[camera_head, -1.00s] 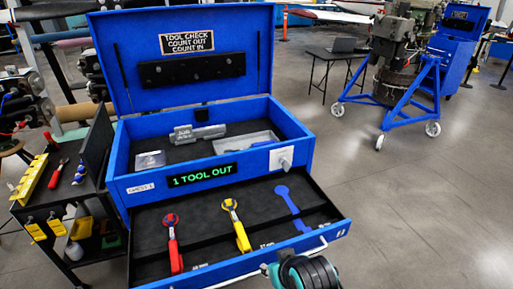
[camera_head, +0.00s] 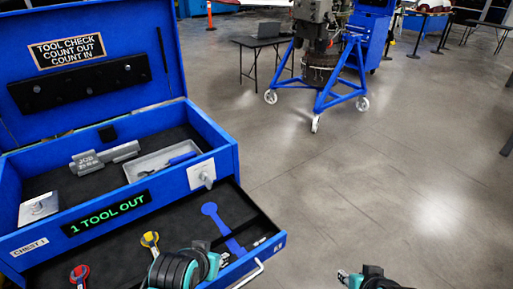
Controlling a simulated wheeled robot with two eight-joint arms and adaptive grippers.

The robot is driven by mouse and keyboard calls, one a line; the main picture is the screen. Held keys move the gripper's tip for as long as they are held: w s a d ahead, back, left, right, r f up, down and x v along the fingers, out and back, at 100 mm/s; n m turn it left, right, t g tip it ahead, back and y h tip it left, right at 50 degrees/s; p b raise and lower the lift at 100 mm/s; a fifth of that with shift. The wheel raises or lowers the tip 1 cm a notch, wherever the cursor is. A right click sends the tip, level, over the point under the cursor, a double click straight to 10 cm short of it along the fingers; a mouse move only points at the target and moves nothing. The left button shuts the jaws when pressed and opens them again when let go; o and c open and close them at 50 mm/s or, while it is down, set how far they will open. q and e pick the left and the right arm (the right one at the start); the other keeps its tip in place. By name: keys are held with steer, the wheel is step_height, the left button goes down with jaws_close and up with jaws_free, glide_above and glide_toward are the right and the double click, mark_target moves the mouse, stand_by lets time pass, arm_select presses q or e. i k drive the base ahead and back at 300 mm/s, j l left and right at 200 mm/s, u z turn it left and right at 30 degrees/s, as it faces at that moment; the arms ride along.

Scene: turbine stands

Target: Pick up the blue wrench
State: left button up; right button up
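A flat, evenly blue wrench shape (camera_head: 222,228) lies in the open drawer (camera_head: 115,245) of the blue tool chest; it looks like a painted outline rather than a solid tool. A blue-handled tool (camera_head: 181,159) lies in the grey tray (camera_head: 150,168) in the chest's upper compartment; its full form is too small to tell. A yellow wrench (camera_head: 150,241) and a red wrench (camera_head: 79,274) show partly in the drawer. My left gripper (camera_head: 218,262) is at the drawer's front, below the blue shape. My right gripper (camera_head: 346,277) is over the floor, right of the drawer. Their fingers are unclear.
The chest's lit sign (camera_head: 106,213) reads "1 TOOL OUT". A grey block-like tool (camera_head: 104,157) lies in the upper compartment. The drawer handle (camera_head: 250,276) juts out in front. A blue wheeled stand (camera_head: 340,92) and a table (camera_head: 262,42) are behind. The floor at right is clear.

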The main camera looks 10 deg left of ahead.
mark_target(182, 158)
steer(key=i+l+z, duration=0.15)
steer(key=z, duration=0.25)
steer(key=i+l+z, duration=0.1)
steer(key=z, duration=0.35)
steer(key=i+z, duration=0.25)
steer(key=z, duration=0.15)
steer(key=i+l+u, duration=0.25)
steer(key=i, duration=0.4)
steer(key=i+u, duration=0.15)
steer(key=u, duration=0.25)
steer(key=i+u, duration=0.15)
steer(key=u, duration=0.2)
steer(key=i+u, duration=0.15)
steer(key=u, duration=0.25)
steer(key=i+u, duration=0.1)
steer(key=u, duration=0.3)
steer(key=l+u, duration=0.1)
steer(key=u, duration=0.35)
steer(key=i+l+u, duration=0.1)
steer(key=u, duration=0.3)
steer(key=i+l+u, duration=0.1)
steer(key=u, duration=0.3)
steer(key=l+u, duration=0.15)
steer(key=u, duration=0.3)
steer(key=l+u, duration=0.15)
steer(key=u, duration=0.25)
steer(key=i+l, duration=0.05)
